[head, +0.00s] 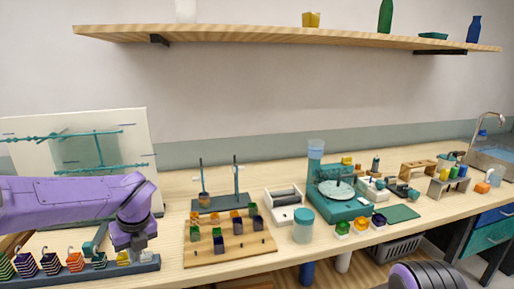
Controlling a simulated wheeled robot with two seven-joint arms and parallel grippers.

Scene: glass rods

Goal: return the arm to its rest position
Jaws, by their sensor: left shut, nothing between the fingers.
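My left arm (60,203), purple, reaches in from the left edge over the left end of the counter. Its gripper (131,255) points down and is shut and empty. It is at the right part of a dark rack (148,265) that holds a row of small striped pieces (50,264). Whether the fingertips touch the rack cannot be told. My right gripper is not in view.
A wooden board (228,258) with small coloured blocks lies right of the gripper. Behind it is a stand with two rods (237,180). A pale panel (130,130) stands behind my arm. A teal machine (338,204) and a jar (303,232) are further right.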

